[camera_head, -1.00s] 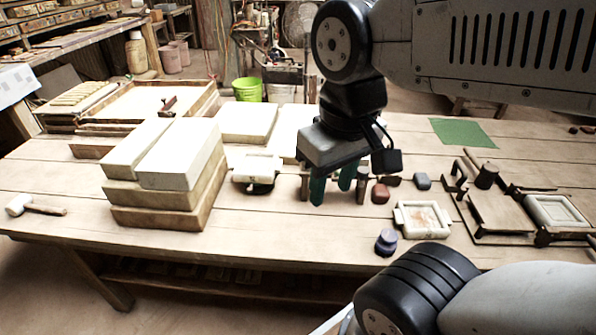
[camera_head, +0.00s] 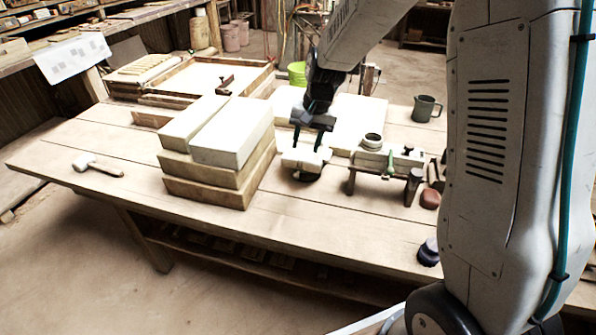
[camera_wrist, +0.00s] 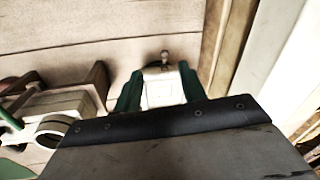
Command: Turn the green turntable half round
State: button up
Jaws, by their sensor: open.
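A small pale block or frame (camera_head: 303,159) sits on a dark round stand (camera_head: 306,175) right of the stacked slabs. No green turntable top shows clearly; the dark stand may be it, but I cannot tell its colour. My gripper (camera_head: 308,138) is just above the pale block, pointing down. In the wrist view, my gripper (camera_wrist: 160,92) has its green fingers apart, on either side of the pale block (camera_wrist: 162,88). Whether they touch it I cannot tell. A small knob (camera_wrist: 165,56) shows at the block's far edge.
Stacked slabs (camera_head: 222,155) stand close on the left. A pale bar on wooden posts with a green lever (camera_head: 388,164) stands close on the right, with a round jar (camera_head: 372,141) behind it. A mug (camera_head: 426,108) is farther back.

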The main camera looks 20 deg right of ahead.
jog(key=m, duration=0.1)
send_near(297, 174)
jog(key=f, duration=0.3)
jog(key=a+f, duration=0.1)
jog(key=f, duration=0.2)
jog(key=w+f, duration=0.1)
jog(key=f, duration=0.1)
jog(key=shift+a+f, duration=0.3)
grip_shut()
